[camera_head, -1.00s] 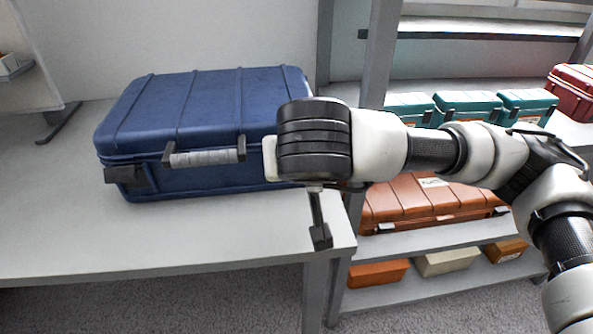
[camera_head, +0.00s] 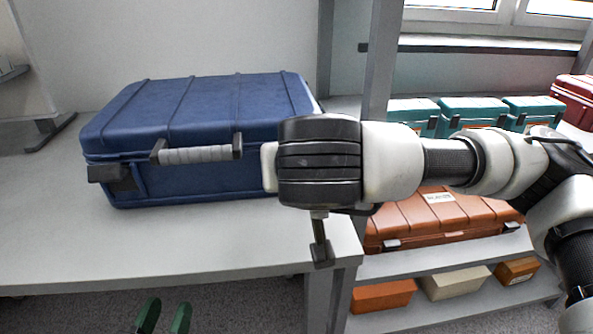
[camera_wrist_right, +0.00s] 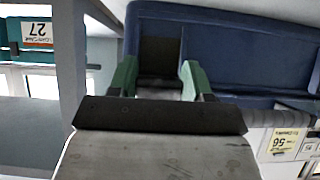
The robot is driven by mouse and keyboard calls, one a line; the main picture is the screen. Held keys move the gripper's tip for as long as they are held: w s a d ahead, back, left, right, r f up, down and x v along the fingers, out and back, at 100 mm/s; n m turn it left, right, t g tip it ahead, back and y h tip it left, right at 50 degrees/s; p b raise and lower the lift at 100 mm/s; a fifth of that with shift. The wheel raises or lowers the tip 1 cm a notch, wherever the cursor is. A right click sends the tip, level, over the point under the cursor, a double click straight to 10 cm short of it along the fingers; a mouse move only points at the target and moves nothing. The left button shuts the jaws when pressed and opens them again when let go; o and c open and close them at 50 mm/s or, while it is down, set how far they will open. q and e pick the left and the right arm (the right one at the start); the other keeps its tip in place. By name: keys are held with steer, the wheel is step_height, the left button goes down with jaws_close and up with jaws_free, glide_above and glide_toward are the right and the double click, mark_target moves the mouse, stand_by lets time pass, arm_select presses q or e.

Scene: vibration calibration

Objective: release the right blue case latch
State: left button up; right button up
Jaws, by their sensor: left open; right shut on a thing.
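The blue case (camera_head: 215,100) lies closed on the grey table, its grey handle (camera_head: 195,155) toward me. Its left dark latch (camera_head: 115,177) shows at the front. The right latch is hidden in the head view behind my right wrist. In the right wrist view, the dark right latch (camera_wrist_right: 160,57) sits between the green fingers of my right gripper (camera_wrist_right: 158,78), which is shut on it against the blue case (camera_wrist_right: 245,50). My left gripper (camera_head: 164,316) shows only its two green fingertips at the bottom edge of the head view, apart and empty.
The table (camera_head: 190,245) is bare in front of the case. A metal rack (camera_head: 378,70) stands to the right, with teal cases (camera_head: 470,112), an orange case (camera_head: 450,218) and small boxes (camera_head: 455,284) on its shelves.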

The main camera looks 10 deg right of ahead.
arm_select(q)
steer(key=shift+r+t, duration=0.3)
steer(key=shift+r, duration=0.1)
arm_select(e)
steer(key=o, duration=0.9)
steer(key=shift+s+r, duration=0.25)
arm_select(q)
steer(key=f+g, duration=0.1)
steer(key=f, duration=0.1)
steer(key=f+g+y+p, duration=0.1)
steer(key=g, duration=0.1)
steer(key=s+a+f+g, duration=0.1)
steer(key=f+g, duration=0.1)
steer(key=shift+s+a+f+y+p, duration=0.1)
steer(key=shift+f+y+p, duration=0.2)
steer(key=shift+f+p, duration=0.1)
arm_select(e)
steer(key=v, duration=1)
steer(key=shift+s, duration=0.15)
